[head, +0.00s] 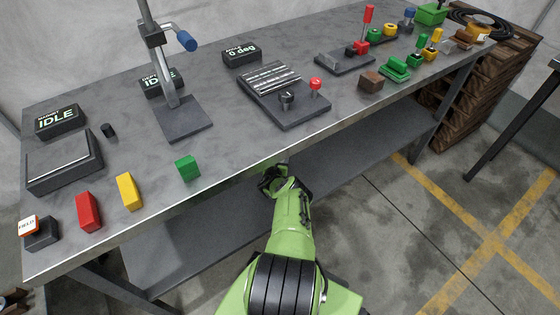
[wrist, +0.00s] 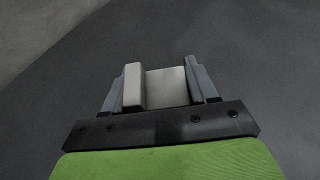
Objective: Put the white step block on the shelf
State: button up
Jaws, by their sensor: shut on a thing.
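My gripper (wrist: 163,85) is shut on the white step block (wrist: 167,87) in the wrist view. The block sits between the two grey fingers, and its raised step is at the left finger. Behind it is a plain dark grey surface; I cannot tell whether the block touches it. In the head view my green arm reaches forward to the bench's front edge, and its end is at the edge, above the lower shelf. The block and the fingertips are hidden there. The grey shelf (head: 345,140) runs under the bench top, and its visible part is bare.
The bench top (head: 215,75) holds a green block (head: 187,167), a yellow block (head: 128,191), a red block (head: 88,211), a press stand (head: 183,118) and a black fixture plate (head: 285,95). A wooden crate stack (head: 480,85) stands at the right. Open floor lies at lower right.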

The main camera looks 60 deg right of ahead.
jog(key=shift+d+f, duration=0.25)
jog(key=shift+f, duration=0.5)
jog(key=shift+a+r, duration=0.1)
jog(key=shift+r, duration=0.15)
jog(key=shift+a+f, duration=0.15)
jog(key=shift+f, duration=0.45)
jog(key=o, duration=1.5)
